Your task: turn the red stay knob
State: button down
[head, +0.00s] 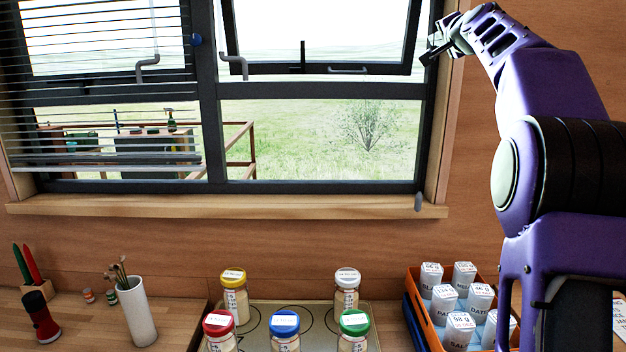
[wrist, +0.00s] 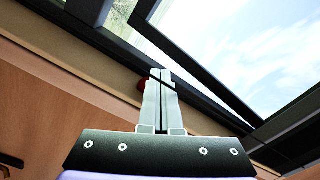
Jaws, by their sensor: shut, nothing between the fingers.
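The red stay knob (wrist: 141,85) shows in the wrist view as a small red patch on the dark window frame (wrist: 115,42), just left of my fingertips. Part of it is hidden behind my gripper (wrist: 162,76). My gripper is shut and empty, with its fingers pointing at the frame beside the knob. I cannot tell whether they touch it. In the head view my gripper (head: 429,57) is at the right upright of the window, and the red knob is not visible there. The right upper sash (head: 322,69) stands tilted open.
A blue knob (head: 197,40) sits on the middle upright. Blinds (head: 90,60) cover the left window. Below are several lidded jars (head: 234,297), an orange crate (head: 427,314) of labelled containers, and a white brush cup (head: 137,312).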

jog(key=s+b, duration=0.4)
jog(key=s, duration=0.2)
jog(key=shift+a, duration=0.15)
jog(key=shift+f, duration=0.15)
jog(key=shift+s+d+f+b, duration=0.25)
jog(key=shift+f+b, duration=0.2)
jog(key=shift+b, duration=0.05)
jog(key=shift+s+d+f+b, duration=0.2)
jog(key=shift+f+b, duration=0.2)
jog(key=shift+b, duration=0.05)
jog(key=shift+r, duration=0.1)
